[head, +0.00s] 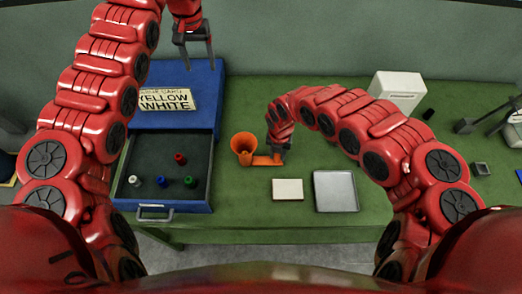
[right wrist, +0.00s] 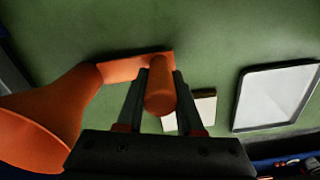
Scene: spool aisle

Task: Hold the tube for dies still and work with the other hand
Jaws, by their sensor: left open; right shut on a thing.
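The orange tube for dies (head: 242,144) has a wide funnel mouth and a flat foot with a peg, and stands on the green bench. In the right wrist view the funnel (right wrist: 40,120) is at the left. My right gripper (head: 278,153) is shut on the orange peg (right wrist: 160,88), beside the funnel. My left gripper (head: 197,58) is open and empty, above the back of the blue cabinet. The open drawer (head: 150,165) holds small pieces: a red one (head: 180,158), a white one (head: 134,181), a blue one (head: 162,181) and a green one (head: 190,182).
A card (head: 165,100) with YELLOW and WHITE readable lies on the blue cabinet (head: 205,85). A cream pad (head: 288,189) and a grey tray (head: 335,191) lie to the right of the tube. A white box (head: 398,91) stands behind my right arm.

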